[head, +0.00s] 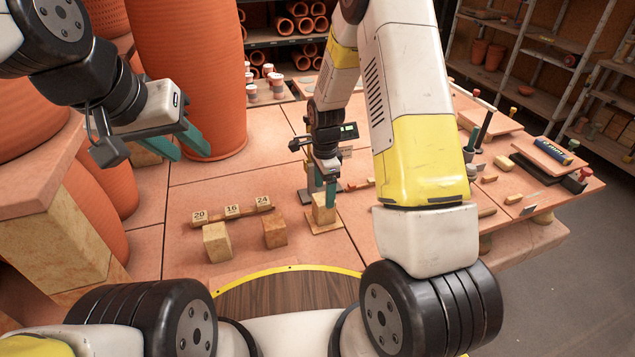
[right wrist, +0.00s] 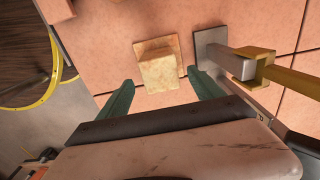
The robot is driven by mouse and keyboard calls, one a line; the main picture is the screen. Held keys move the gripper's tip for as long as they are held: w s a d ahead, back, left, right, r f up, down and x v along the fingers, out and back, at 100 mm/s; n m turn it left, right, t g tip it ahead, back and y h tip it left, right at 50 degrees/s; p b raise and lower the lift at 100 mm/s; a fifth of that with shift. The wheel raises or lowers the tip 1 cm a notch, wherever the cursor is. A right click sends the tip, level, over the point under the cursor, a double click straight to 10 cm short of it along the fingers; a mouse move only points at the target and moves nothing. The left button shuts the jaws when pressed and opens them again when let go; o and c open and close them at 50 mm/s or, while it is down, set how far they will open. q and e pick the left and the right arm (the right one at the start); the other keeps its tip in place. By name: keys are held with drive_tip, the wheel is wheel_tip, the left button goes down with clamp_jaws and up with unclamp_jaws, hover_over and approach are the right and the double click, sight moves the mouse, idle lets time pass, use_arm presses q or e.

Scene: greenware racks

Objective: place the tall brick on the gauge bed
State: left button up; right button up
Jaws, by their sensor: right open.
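A pale tan brick (head: 323,212) stands upright on a flat tan plate (head: 311,226), which looks like the gauge bed, beside the gauge. My right gripper (head: 324,189) is just above and around this brick. In the right wrist view the brick (right wrist: 160,69) lies between and slightly ahead of the open fingers (right wrist: 160,82), with gaps at both sides. Two other bricks stand on the table: a pale one (head: 216,243) and a browner, shorter one (head: 275,231). My left gripper (head: 193,154) is open and empty at the left, away from the bricks.
A wooden strip (head: 232,212) with tags 20, 16 and 24 lies behind the two bricks. The gauge has a metal foot (right wrist: 209,48) and a yellow jaw (right wrist: 254,68) close to the right finger. Large terracotta pots (head: 190,70) stand at the left. Tools crowd the right table.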

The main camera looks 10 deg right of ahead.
wheel_tip(320, 180, up, 5)
drive_tip(key=shift+f, duration=0.1)
drive_tip(key=s+d+r+n+t+y, duration=0.1)
drive_tip(key=s+r+n, duration=0.25)
drive_tip(key=r, duration=0.55)
drive_tip(key=s+d+r+n+t, duration=0.1)
drive_tip(key=s+r+n+t, duration=0.2)
drive_tip(key=r, duration=0.6)
drive_tip(key=s+r+n+t, duration=0.1)
drive_tip(key=s+r+n, duration=0.3)
drive_tip(key=s, duration=0.4)
drive_tip(key=s+r+n+t+y, duration=0.1)
drive_tip(key=s+r+n, duration=0.4)
drive_tip(key=s, duration=0.3)
drive_tip(key=shift+s+d+r+n, duration=0.15)
drive_tip(key=shift+s+d+n, duration=0.15)
drive_tip(key=shift+d+n, duration=0.15)
